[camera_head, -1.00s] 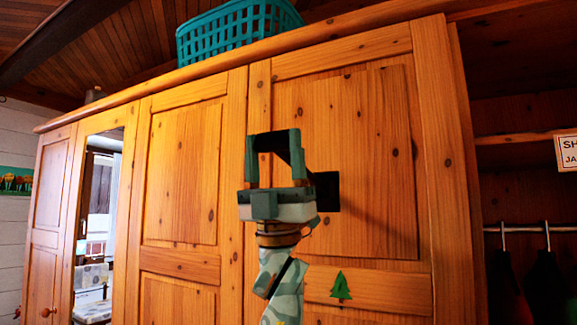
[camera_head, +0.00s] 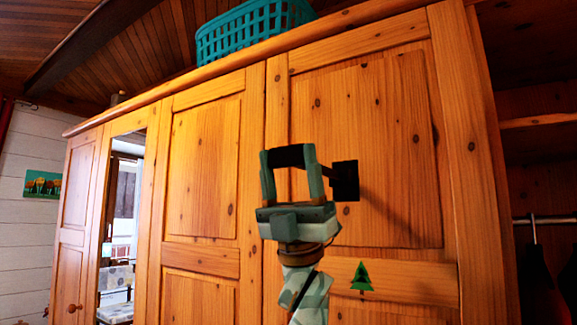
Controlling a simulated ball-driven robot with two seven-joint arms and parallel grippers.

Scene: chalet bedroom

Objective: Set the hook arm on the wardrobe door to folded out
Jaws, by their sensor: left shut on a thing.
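The wardrobe door (camera_head: 370,120) is knotty orange wood and appears closed. A black mounting plate (camera_head: 346,181) is fixed on its panel. The black hook arm (camera_head: 290,156) reaches from the plate to the left and stands out from the door, casting a shadow on the panel. My left gripper (camera_head: 289,157) comes up from below, in front of the door and left of the plate. It is shut on the hook arm, whose dark end lies between its two green fingertips. The fingers hide part of the arm. My right gripper is not in view.
A teal basket (camera_head: 255,30) stands on top of the wardrobe. A green tree decoration (camera_head: 361,277) is on the door below the plate. At the right is an open section with a shelf (camera_head: 545,120) and a rail (camera_head: 548,219) with dark hanging things.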

